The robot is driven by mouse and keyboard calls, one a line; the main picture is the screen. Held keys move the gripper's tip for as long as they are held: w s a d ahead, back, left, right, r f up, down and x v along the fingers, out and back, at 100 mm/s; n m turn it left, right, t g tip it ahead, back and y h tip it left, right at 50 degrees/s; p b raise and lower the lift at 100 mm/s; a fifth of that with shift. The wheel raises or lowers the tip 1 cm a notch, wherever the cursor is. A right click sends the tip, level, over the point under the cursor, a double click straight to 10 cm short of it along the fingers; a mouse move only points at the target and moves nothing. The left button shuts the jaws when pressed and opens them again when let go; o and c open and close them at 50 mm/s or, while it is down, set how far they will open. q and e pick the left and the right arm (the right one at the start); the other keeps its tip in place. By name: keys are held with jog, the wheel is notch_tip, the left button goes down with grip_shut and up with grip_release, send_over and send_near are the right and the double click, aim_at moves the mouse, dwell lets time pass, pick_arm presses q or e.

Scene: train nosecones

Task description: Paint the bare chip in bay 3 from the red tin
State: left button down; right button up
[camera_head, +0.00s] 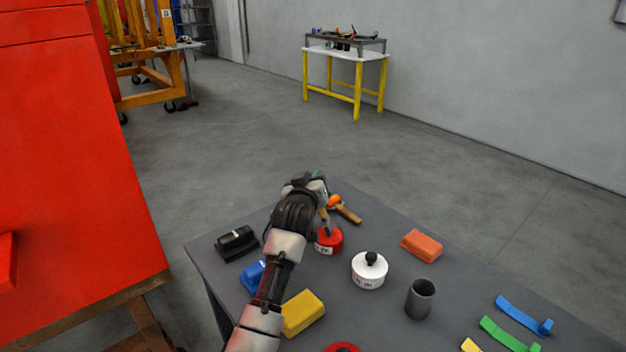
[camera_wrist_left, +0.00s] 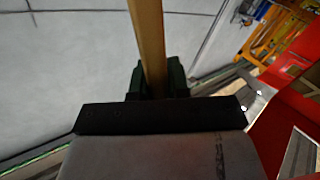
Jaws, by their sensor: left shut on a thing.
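My left gripper (camera_head: 321,196) is above the back left part of the grey table, shut on a wooden-handled tool, likely a brush. The tool's handle (camera_wrist_left: 149,45) stands between the fingers in the left wrist view. The red tin (camera_head: 329,243) stands on the table just below the gripper. A dark piece shows over its top, and I cannot tell if it is the tool's tip or a lid knob. Large red bodywork (camera_head: 70,170) fills the left side. No bare chip or bay number can be made out. My right gripper is out of view.
Near the red tin on the table (camera_head: 455,300) are a white tin (camera_head: 369,270), a dark cup (camera_head: 420,298), an orange block (camera_head: 422,245), a yellow block (camera_head: 303,312), a black block (camera_head: 237,243) and a wooden-handled tool (camera_head: 347,211). Open floor lies beyond.

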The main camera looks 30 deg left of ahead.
pick_arm(q)
jog(key=shift+f, duration=0.5)
dwell(0.7)
notch_tip(320, 180, up, 7)
jog(key=p, duration=0.6)
dwell(0.9)
